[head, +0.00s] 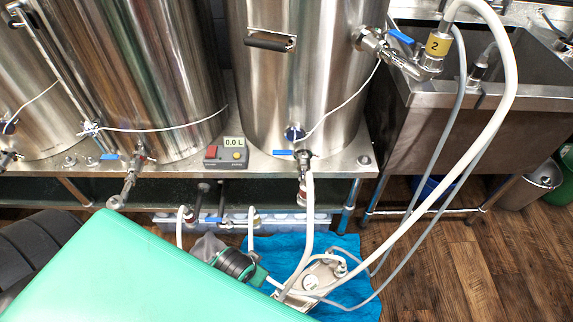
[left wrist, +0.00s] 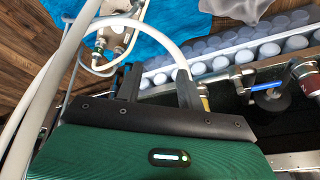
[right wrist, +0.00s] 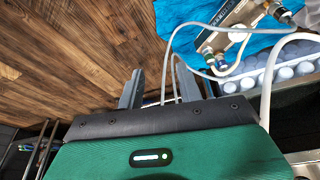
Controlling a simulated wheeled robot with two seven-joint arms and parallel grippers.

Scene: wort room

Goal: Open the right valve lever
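Several valves with blue levers show in the head view. One blue lever (head: 400,36) is on the upper right valve of the right steel kettle (head: 300,95). Another blue lever (head: 282,152) is at that kettle's bottom outlet, and one (head: 212,219) is below the shelf. I cannot tell which one is the right valve lever. A blue lever (left wrist: 266,86) also shows in the left wrist view, to the right of my left gripper (left wrist: 158,80). That gripper is open, with a white hose near its fingers. My right gripper (right wrist: 160,84) is open, apart from any lever.
White hoses (head: 498,110) arch across the right side. A pump unit (head: 318,280) lies on a blue cloth (head: 350,250) on the floor. A steel sink (head: 470,120) stands at the right. A control box (head: 226,152) sits on the stand. Open wooden floor (head: 460,270) lies at the lower right.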

